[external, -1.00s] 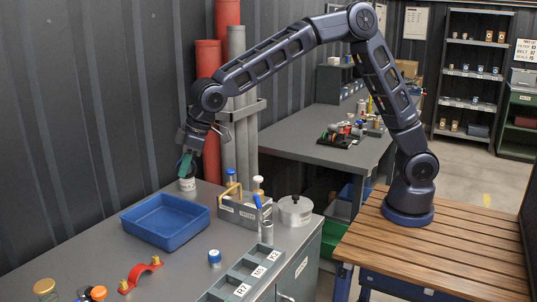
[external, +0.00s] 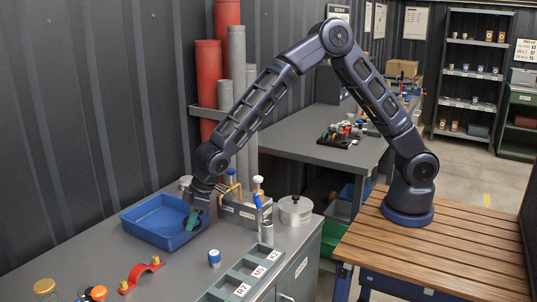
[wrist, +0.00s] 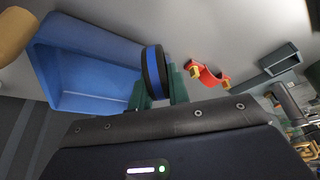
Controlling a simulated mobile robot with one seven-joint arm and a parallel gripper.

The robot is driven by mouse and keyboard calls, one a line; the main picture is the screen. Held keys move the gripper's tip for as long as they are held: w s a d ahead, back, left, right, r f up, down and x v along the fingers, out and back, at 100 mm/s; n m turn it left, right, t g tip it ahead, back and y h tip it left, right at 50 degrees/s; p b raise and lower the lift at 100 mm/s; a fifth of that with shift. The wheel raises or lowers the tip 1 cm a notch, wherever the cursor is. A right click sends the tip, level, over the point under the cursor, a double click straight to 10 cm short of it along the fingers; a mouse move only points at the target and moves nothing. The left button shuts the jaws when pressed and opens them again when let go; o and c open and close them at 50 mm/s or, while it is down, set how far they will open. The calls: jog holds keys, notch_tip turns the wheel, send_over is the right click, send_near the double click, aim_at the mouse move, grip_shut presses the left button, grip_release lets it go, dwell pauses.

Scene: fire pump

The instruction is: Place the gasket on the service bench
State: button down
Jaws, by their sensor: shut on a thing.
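My gripper (external: 192,219) has green fingers and points down at the right side of the blue tray on the grey bench (external: 185,268). In the wrist view my gripper (wrist: 158,84) is shut on a black ring with a blue band, which I take for the gasket (wrist: 153,70). The ring stands edge-on between the fingers, beside the tray's edge in that picture. In the external view the gasket is hidden or too small to make out. I cannot tell how high it is above the tray or bench.
The blue tray (external: 150,236) also shows in the wrist view (wrist: 85,62). A red bracket (external: 141,275), a blue-capped jar (external: 214,258), a labelled rack (external: 250,275) and a lidded pot (external: 295,211) stand around. Clear bench lies between tray and bracket.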

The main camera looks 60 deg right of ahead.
aim_at(200, 217)
jog(key=shift+f, duration=3.35)
jog(key=shift+f, duration=0.1)
jog(key=c, duration=1.6)
grip_release()
jog(key=shift+c, duration=0.2)
jog(key=shift+o, duration=0.2)
jog(key=v, duration=1.2)
